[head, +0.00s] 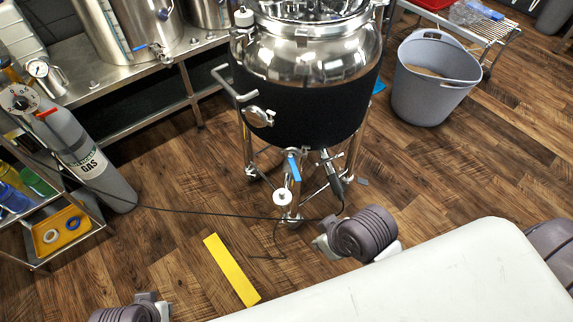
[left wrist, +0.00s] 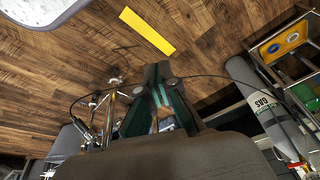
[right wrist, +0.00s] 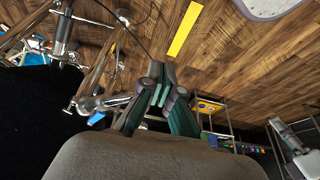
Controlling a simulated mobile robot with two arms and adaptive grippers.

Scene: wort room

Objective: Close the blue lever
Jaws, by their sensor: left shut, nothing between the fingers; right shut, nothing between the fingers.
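The blue lever (head: 294,167) is on the valve under the black-jacketed steel tank (head: 310,105). It hangs down at a slight tilt, above a round white fitting (head: 282,198). My right gripper (head: 322,243) is below and to the right of the lever in the head view, apart from it. Its fingers also show in the right wrist view (right wrist: 160,78), shut and empty. My left gripper (head: 158,304) is at the bottom left edge of the head view, far from the lever and partly cut off. In the left wrist view (left wrist: 158,75) its fingers are shut and empty.
A yellow strip (head: 231,269) lies on the wooden floor. A grey gas cylinder (head: 85,160) and a shelf cart stand at the left. A grey bucket (head: 428,90) stands at the right. Tank legs and a thin black hose surround the valve.

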